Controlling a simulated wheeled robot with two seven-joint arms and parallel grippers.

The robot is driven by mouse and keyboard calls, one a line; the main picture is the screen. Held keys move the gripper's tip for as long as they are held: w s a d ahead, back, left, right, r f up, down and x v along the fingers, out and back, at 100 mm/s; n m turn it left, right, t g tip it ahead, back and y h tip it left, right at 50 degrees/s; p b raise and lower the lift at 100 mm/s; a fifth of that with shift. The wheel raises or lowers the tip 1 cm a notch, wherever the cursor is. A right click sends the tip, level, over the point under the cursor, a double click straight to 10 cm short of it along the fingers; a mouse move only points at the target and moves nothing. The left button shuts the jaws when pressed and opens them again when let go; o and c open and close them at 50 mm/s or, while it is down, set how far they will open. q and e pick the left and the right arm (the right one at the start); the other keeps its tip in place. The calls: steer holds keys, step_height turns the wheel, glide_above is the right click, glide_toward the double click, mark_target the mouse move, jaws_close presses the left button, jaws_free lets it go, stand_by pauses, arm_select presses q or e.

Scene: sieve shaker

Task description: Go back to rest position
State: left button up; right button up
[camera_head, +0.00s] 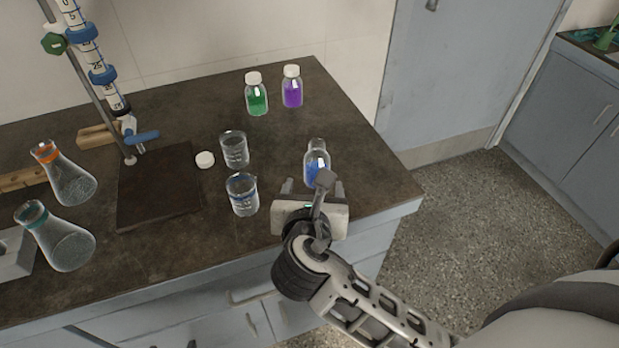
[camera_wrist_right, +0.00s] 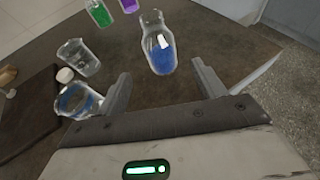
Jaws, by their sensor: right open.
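My right gripper (camera_head: 312,187) is over the front right part of the dark bench top, close to an uncapped bottle of blue liquid (camera_head: 316,165). In the right wrist view the gripper (camera_wrist_right: 160,87) is open and its two fingers are empty. The blue bottle (camera_wrist_right: 158,45) stands upright just beyond the fingertips, apart from them. My left gripper is in neither view.
Two beakers (camera_head: 234,150) (camera_head: 243,195) and a white cap (camera_head: 205,159) are left of the gripper. Capped green (camera_head: 257,95) and purple (camera_head: 292,88) bottles stand behind. Flasks (camera_head: 64,176) (camera_head: 56,237) and a burette stand (camera_head: 98,75) are at left. Floor (camera_head: 470,210) is free at right.

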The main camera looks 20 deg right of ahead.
steer(key=s+d+f+m+g+y, duration=0.2)
steer(key=s+f+m+g+y, duration=0.15)
steer(key=s+m, duration=0.8)
steer(key=s+d+f+m+g+y, duration=0.1)
steer(key=s+f+m+g+y, duration=0.35)
steer(key=m, duration=1.25)
steer(key=w+a+f+t, duration=0.4)
steer(key=f+t, duration=0.2)
steer(key=f, duration=0.3)
steer(key=shift+a+y, duration=0.2)
steer(key=shift+y, duration=0.2)
